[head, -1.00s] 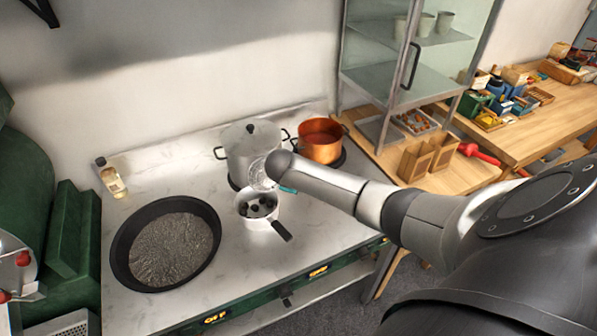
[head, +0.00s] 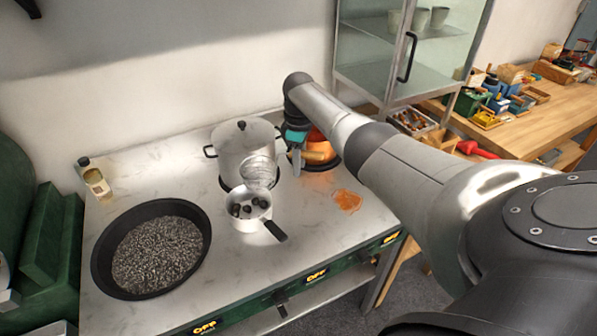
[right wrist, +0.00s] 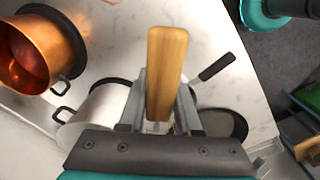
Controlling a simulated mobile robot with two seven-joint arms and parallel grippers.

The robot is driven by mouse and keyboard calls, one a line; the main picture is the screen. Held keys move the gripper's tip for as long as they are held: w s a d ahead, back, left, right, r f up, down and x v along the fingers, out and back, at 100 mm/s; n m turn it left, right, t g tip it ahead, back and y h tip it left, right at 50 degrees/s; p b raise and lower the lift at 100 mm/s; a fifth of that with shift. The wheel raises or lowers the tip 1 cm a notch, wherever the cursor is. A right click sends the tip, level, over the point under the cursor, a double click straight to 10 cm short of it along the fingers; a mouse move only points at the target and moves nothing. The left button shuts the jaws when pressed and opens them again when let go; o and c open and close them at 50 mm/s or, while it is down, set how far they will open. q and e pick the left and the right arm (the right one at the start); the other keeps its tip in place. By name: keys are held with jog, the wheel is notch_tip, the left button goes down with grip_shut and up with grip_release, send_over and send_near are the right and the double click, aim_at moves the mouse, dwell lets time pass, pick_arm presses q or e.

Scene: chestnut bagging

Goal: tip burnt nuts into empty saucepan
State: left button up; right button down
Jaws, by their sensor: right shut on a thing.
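The small white saucepan (head: 250,222) stands upright on the worktop with several dark, burnt nuts (head: 250,206) inside. A clear or wire-like scoop head (head: 262,172) shows just above the saucepan's back rim, in line with this handle. I cannot tell whether anything lies in it. The fingers partly hide the tool's join. In the right wrist view the saucepan's black handle (right wrist: 215,67) shows behind the wooden one. My left gripper is out of view.
A lidded steel pot (head: 243,150) stands behind the saucepan. A copper pot (right wrist: 42,55) is partly behind my right arm. A wide black pan (head: 101,265) with grainy contents is at left. A small bottle (head: 97,184) stands behind it. An orange patch (head: 348,200) shows on the worktop.

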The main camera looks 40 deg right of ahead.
notch_tip(320, 180, up, 3)
jog(key=p, duration=0.3)
jog(key=shift+r, duration=0.2)
jog(key=shift+f, duration=0.1)
jog(key=shift+w, duration=0.1)
